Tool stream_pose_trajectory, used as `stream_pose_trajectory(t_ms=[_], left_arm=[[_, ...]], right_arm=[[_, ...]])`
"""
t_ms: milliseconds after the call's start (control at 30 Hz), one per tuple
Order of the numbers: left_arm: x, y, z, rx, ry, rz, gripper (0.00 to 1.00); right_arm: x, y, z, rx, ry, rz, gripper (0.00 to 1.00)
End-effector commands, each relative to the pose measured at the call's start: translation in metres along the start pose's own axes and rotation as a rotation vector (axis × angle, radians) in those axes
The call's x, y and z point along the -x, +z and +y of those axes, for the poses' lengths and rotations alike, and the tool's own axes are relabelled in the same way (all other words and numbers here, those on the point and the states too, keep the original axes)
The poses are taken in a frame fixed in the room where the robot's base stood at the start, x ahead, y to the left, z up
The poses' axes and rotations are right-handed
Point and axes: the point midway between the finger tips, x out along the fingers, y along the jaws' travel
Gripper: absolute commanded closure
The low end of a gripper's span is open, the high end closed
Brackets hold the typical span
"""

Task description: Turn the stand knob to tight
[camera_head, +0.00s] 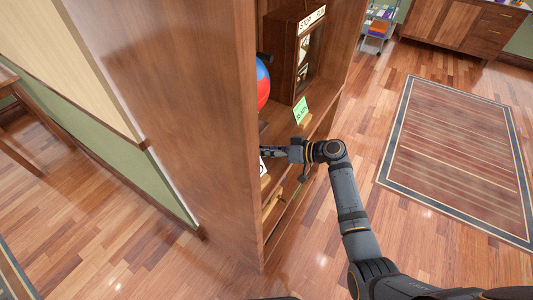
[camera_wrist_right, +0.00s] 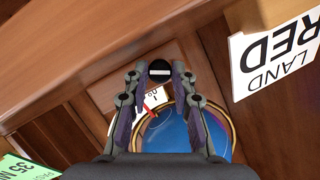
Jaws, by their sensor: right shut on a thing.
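The stand knob (camera_wrist_right: 159,69) is a small dark round knob with a white line across its face, which runs roughly level in the right wrist view. My right gripper (camera_wrist_right: 159,78) is shut on it, with one fingertip on each side. Behind the fingers is a small white plate (camera_wrist_right: 154,97) with a red pointer, partly hidden. In the head view my right gripper (camera_head: 272,152) reaches into the bookcase from the right, and the knob cannot be made out. A blue and red globe (camera_head: 262,83) sits on the shelf above, half hidden by the side panel. My left gripper is not in view.
The wooden bookcase (camera_head: 200,120) has a tall side panel left of my gripper. A boxed clock (camera_head: 293,50) and a green card (camera_head: 302,111) stand in it. A white "LAND RED" card (camera_wrist_right: 275,55) and a blue round thing with a brass-coloured rim (camera_wrist_right: 172,130) are close by.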

Motion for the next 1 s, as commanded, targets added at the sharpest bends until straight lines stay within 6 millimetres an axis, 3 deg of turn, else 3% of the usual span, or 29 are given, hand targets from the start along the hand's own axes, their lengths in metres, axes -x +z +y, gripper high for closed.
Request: stream_pose_trajectory(t_ms=[200, 233, 400, 867, 1000], left_arm=[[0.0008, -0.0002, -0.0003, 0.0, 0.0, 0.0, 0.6], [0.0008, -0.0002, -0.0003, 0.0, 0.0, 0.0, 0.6], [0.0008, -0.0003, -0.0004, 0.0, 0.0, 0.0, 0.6], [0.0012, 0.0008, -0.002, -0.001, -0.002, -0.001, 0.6], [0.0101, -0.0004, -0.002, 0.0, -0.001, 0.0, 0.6]], right_arm=[[0.0002, 0.0003, 0.0, 0.001, 0.002, -0.002, 1.0], [0.0002, 0.0003, 0.0, 0.001, 0.002, -0.002, 0.72], [0.0001, 0.0002, -0.0001, 0.003, 0.002, -0.001, 0.52], [0.0001, 0.0002, -0.0003, 0.006, 0.003, -0.001, 0.52], [0.0007, -0.0018, -0.0038, 0.085, 0.035, 0.0, 0.52]])
